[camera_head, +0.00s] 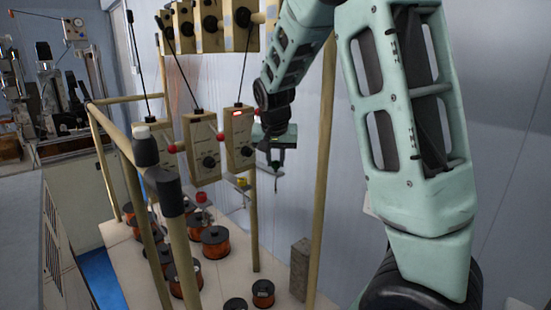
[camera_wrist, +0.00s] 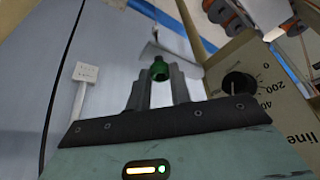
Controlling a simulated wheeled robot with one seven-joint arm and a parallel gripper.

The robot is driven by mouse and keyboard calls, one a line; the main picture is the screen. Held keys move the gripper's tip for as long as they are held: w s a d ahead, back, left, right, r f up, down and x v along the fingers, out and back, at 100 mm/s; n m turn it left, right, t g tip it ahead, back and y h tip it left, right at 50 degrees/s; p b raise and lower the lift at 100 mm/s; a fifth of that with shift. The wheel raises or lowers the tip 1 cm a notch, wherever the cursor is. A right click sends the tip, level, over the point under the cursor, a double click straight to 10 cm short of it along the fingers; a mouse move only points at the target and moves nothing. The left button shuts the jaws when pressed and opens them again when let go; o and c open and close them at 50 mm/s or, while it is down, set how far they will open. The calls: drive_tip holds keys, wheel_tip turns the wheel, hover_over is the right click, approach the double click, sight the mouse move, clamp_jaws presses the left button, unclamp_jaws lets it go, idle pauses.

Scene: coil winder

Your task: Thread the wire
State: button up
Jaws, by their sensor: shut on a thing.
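My gripper (camera_head: 276,166) hangs beside the right-hand beige tensioner box (camera_head: 239,138) in the head view. In the wrist view my gripper (camera_wrist: 160,78) has its two grey fingers on a small dark green piece (camera_wrist: 159,68), which sticks out past the fingertips. I cannot make out a wire leading from this piece. The tensioner box, with a black dial (camera_wrist: 239,86) and printed numbers, stands close on the right of the wrist view. A red ball (camera_head: 221,137) sits at the box's left side in the head view.
Wooden posts (camera_head: 327,150) frame the rack, and more boxes (camera_head: 240,22) hang above. Several copper spools (camera_head: 215,241) stand on the bench below. A grey block (camera_head: 301,268) stands at the bench's right. A wall (camera_head: 500,130) lies behind my arm.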

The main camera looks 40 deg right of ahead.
drive_tip(key=shift+f+b, duration=0.4)
drive_tip(key=shift+f, duration=0.3)
drive_tip(key=o, duration=1)
drive_tip(key=b+v, duration=0.2)
drive_tip(key=v, duration=0.5)
drive_tip(key=shift+a+r, duration=0.1)
drive_tip(key=shift+r, duration=0.15)
